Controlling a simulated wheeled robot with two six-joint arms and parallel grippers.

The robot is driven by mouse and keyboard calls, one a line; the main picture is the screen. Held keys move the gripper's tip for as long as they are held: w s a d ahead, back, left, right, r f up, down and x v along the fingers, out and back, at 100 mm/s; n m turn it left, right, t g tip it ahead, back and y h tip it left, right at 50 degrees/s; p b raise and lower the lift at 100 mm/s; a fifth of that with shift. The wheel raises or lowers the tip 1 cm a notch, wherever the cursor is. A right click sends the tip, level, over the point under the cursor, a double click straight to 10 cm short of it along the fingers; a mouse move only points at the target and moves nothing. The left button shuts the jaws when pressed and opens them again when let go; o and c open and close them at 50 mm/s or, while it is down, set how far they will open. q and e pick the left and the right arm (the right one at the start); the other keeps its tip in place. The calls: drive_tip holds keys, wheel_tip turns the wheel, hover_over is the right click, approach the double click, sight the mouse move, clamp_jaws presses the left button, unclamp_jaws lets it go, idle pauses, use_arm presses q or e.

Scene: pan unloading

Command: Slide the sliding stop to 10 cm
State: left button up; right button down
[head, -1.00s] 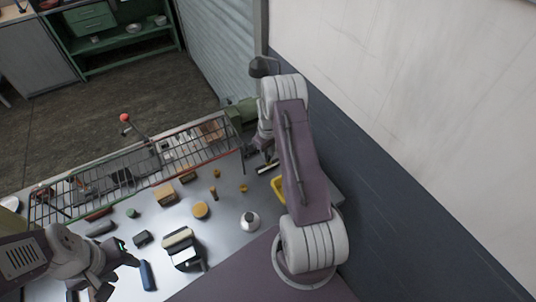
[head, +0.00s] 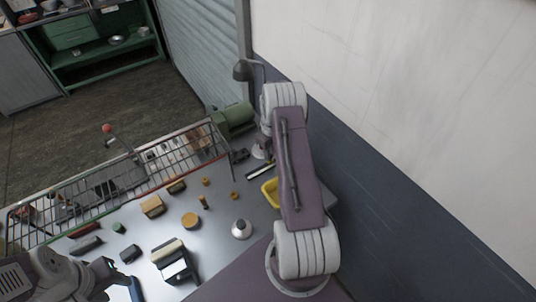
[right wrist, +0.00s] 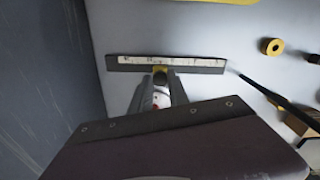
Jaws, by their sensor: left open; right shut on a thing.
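The scale rail is a dark bar with a white marked strip, seen in the right wrist view (right wrist: 205,64) and near the wall in the head view (head: 262,169). A small yellow piece, apparently the sliding stop (right wrist: 160,73), sits at the rail's near edge, around mid-length. My right gripper (right wrist: 160,84) is shut on it, and its fingers hide part of it. The scale numbers are too small to read. My left gripper (head: 116,272) is open at the lower left of the head view, away from the rail.
A wire rack (head: 120,181) runs along the table's far edge. A yellow tray (head: 269,193) lies close to my right arm. An orange disc (head: 190,221), a white dome (head: 241,230) and a black device (head: 175,262) stand mid-table. The wall rises close on the right.

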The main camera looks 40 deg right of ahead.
drive_tip(key=c, duration=1.3)
unclamp_jaws()
drive_tip(key=shift+o, duration=0.2)
wheel_tip(320, 180, up, 9)
drive_tip(key=b, duration=0.2)
drive_tip(key=shift+a+b, duration=0.1)
drive_tip(key=shift+b, duration=0.2)
